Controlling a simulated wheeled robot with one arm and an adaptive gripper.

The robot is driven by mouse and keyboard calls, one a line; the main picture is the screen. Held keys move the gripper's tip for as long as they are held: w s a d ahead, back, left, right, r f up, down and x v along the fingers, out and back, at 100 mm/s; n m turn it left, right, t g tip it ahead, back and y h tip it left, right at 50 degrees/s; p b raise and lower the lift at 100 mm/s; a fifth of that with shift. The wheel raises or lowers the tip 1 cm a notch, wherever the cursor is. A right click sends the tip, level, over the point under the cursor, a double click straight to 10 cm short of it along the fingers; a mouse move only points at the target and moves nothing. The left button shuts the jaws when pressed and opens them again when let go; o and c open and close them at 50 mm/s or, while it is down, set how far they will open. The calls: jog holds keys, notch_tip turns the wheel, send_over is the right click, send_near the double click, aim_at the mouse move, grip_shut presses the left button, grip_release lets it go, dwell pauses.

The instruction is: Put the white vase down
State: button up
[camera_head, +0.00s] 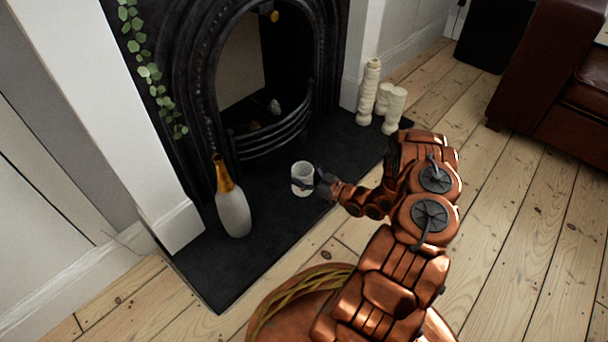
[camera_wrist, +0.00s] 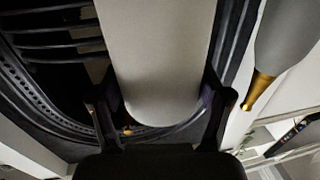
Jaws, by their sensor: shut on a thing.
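The white vase (camera_head: 302,176) is a small pale cylinder at the end of my arm, over the dark hearth slab, roughly upright. My gripper (camera_head: 320,183) is shut on its side. In the wrist view the vase (camera_wrist: 155,50) fills the middle between the two dark fingers of my gripper (camera_wrist: 158,108). I cannot tell whether its base touches the slab or hangs a little above it.
The dark hearth slab (camera_head: 258,245) has bare room around the vase. A grey-white bottle with a gold neck (camera_head: 234,212) stands to the left. Several cream ribbed pieces (camera_head: 369,92) stand at the right. Behind is the black fireplace (camera_head: 197,85). A brown leather sofa (camera_head: 540,95) is at far right.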

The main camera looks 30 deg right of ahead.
jog(key=shift+f+b, duration=1)
jog(key=shift+f, duration=2.15)
jog(key=shift+f, duration=0.3)
jog(key=shift+f, duration=0.3)
jog(key=o, duration=1.5)
jog(key=shift+r, duration=0.1)
jog(key=v, duration=1.2)
